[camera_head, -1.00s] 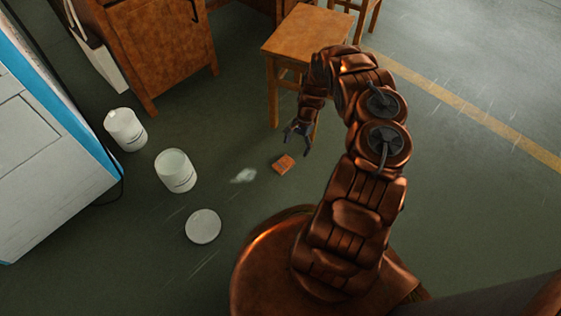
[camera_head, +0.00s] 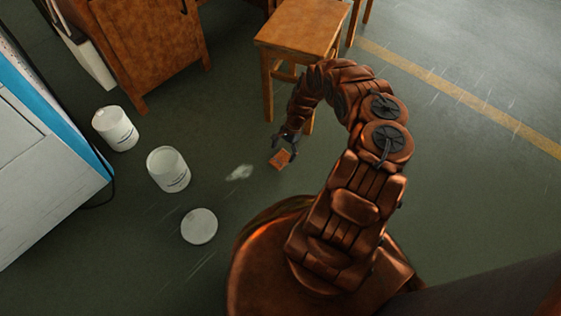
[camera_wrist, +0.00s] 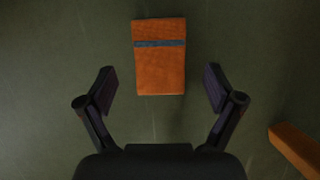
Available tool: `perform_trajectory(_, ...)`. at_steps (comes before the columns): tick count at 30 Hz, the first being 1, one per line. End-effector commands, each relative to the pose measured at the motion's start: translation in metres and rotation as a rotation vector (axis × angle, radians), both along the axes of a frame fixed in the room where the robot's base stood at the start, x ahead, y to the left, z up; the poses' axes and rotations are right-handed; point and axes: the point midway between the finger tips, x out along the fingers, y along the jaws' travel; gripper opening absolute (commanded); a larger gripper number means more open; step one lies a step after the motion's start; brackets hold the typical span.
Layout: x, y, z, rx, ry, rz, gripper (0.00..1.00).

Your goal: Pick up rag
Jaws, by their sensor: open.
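The rag (camera_head: 280,160) looks like an orange folded block on the dark green floor. In the wrist view the rag (camera_wrist: 158,70) is an orange rectangle with a grey band across its upper part. My gripper (camera_head: 285,146) is just above the rag in the head view, with its fingers partly overlapping it. In the wrist view my gripper (camera_wrist: 160,88) is open and empty, with one finger to each side of the rag's lower end. Most of the rag lies beyond the fingertips. I cannot tell the exact height of the gripper above it.
A wooden stool (camera_head: 301,27) stands behind my gripper, and an orange-brown piece (camera_wrist: 296,150) shows at the wrist view's right edge. Two white buckets (camera_head: 168,170) (camera_head: 115,128), a round white lid (camera_head: 199,226) and a pale patch (camera_head: 239,172) are left on the floor.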

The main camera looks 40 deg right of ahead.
Motion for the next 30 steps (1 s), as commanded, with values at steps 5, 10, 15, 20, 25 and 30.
perform_trajectory(5,-0.002,0.009,-0.025,0.0,0.0,0.003,0.92)
perform_trajectory(10,-0.002,0.012,-0.027,-0.001,-0.001,0.002,0.92)
perform_trajectory(15,-0.002,0.011,-0.027,-0.002,-0.001,0.002,0.88)
perform_trajectory(20,-0.002,0.011,-0.027,-0.001,-0.001,0.002,0.71)
perform_trajectory(25,-0.002,0.012,-0.027,-0.001,-0.001,0.002,0.53)
perform_trajectory(30,-0.002,0.011,-0.027,-0.001,-0.002,0.001,0.35)
